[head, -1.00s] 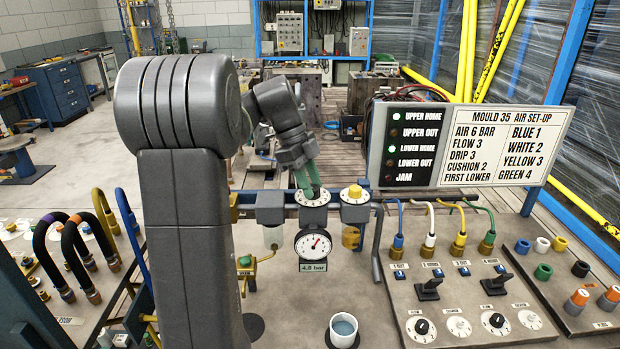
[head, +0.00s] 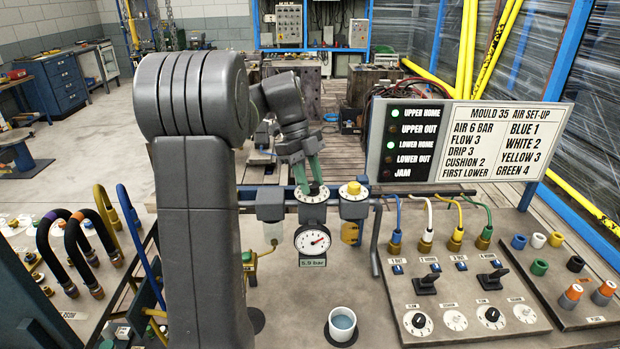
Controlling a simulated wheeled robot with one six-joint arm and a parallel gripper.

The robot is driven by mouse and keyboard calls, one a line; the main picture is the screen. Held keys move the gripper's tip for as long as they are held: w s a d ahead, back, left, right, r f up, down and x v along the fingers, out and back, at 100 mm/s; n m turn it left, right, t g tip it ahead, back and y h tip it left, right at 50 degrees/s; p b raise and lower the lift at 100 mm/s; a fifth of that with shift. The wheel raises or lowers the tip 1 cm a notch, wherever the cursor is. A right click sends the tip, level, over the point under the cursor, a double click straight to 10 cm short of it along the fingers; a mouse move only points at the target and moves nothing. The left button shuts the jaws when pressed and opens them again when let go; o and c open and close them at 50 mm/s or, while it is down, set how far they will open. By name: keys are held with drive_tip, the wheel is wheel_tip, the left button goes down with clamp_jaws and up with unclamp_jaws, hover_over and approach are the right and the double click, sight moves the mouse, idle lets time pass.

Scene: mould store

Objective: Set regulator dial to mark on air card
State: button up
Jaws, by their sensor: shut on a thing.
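My gripper (head: 308,178) comes down from above with green fingers shut on the regulator dial (head: 312,196), a dark knob on a round white scale. The fingers hide part of the knob. Below it hangs the pressure gauge (head: 312,240), its red needle pointing up and right. The green readout (head: 312,263) under the gauge appears to say 5.9 bar. The air card (head: 512,142) on the sign at the right reads AIR 6 BAR, FLOW 3, DRIP 3, CUSHION 2, FIRST LOWER, with BLUE 1, WHITE 2, YELLOW 3, GREEN 4.
A yellow knob (head: 354,188) stands just right of the regulator. A cup (head: 342,325) of liquid sits in front. Coloured hoses (head: 459,215) rise from the valve panel (head: 460,318) at right. Dark hoses (head: 75,245) loop at left. The indicator board (head: 412,142) has green lamps lit at UPPER HOME and LOWER HOME.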

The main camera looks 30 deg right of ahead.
drive_tip(key=shift+f, duration=0.1)
drive_tip(key=o, duration=1)
drive_tip(key=p+v, duration=0.2)
drive_tip(key=v, duration=1.1)
drive_tip(key=shift+w+r, duration=0.1)
drive_tip(key=shift+r, duration=0.3)
drive_tip(key=b+x, duration=0.2)
drive_tip(key=x, duration=1.1)
drive_tip(key=shift+f, duration=0.4)
